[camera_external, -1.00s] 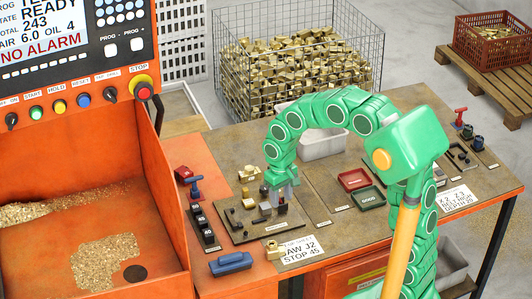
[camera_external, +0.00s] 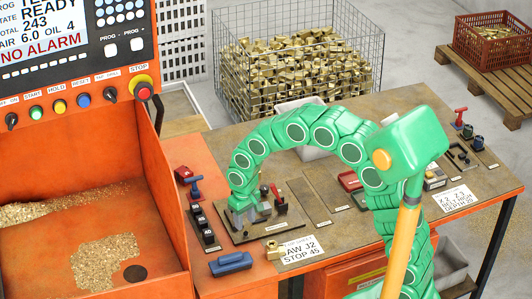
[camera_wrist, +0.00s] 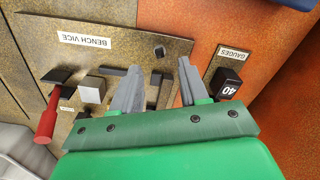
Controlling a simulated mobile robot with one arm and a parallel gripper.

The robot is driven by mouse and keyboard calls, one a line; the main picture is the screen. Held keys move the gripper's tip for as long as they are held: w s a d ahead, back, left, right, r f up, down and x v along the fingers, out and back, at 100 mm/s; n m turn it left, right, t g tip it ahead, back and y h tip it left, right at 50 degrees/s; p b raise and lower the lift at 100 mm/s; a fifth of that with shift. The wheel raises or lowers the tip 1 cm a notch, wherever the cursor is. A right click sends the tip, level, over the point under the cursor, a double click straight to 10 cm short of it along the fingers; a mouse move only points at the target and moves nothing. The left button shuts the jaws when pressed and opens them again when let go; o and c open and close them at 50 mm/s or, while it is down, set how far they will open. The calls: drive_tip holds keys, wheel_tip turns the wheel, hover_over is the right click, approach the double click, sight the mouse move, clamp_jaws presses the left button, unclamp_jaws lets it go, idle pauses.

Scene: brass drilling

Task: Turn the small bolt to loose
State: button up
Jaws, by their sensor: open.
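My gripper (camera_external: 246,222) is low over the left part of the bench-vice plate (camera_external: 262,236). In the wrist view its two grey fingers (camera_wrist: 159,65) are apart, with nothing clamped between them. A small dark square-topped peg (camera_wrist: 160,51) stands on the plate just beyond the fingertips, roughly midway between them. I cannot tell whether this peg is the small bolt. Dark upright pieces (camera_wrist: 155,88) show in the gap between the fingers, partly hidden by them. A red-handled lever (camera_wrist: 47,118) and a pale square block (camera_wrist: 92,89) stand left of the gripper. My arm hides part of the plate in the external view.
A row of black gauge blocks (camera_external: 203,224) stands left of the plate; the block marked 40 (camera_wrist: 228,83) is close to the right finger. A red tray (camera_external: 350,181) is to the right.

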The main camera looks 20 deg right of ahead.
sight(246, 234)
drive_tip(key=shift+f, duration=2.3)
drive_tip(key=shift+c, duration=0.4)
clamp_jaws()
